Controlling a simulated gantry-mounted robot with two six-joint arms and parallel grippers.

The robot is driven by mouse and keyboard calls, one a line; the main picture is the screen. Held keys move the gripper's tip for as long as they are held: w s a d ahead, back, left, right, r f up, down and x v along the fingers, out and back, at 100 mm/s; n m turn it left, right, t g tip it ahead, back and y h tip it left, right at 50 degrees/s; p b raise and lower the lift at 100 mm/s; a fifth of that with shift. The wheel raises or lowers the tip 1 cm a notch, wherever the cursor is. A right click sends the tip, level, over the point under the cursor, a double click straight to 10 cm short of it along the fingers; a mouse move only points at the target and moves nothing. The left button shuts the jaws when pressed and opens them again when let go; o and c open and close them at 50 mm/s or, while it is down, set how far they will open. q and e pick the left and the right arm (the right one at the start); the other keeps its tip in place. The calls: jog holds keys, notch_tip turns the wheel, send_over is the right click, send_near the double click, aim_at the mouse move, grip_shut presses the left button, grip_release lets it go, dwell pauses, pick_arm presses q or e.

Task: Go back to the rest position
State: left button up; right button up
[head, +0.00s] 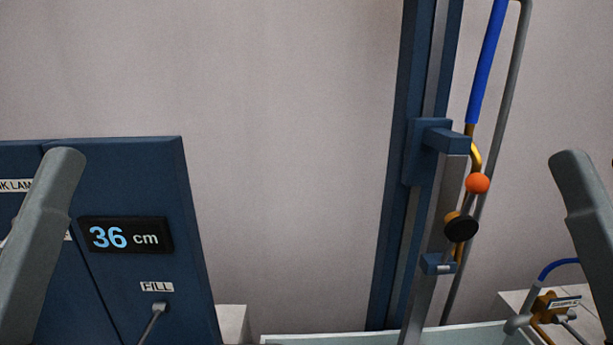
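Neither gripper shows in the head view. A grey rounded link of my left arm rises at the left edge, in front of a dark blue panel (150,180). A similar grey link of my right arm rises at the right edge. No hand or fingertips can be seen on either side, so what they hold is hidden.
The panel carries a display (126,235) reading 36 cm and a lever labelled FILL (152,318). A tall blue post (402,150) bears an orange ball (478,183) and a black knob (461,228). A brass valve (548,308) sits at lower right.

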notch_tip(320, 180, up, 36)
jog(key=p, duration=3.3)
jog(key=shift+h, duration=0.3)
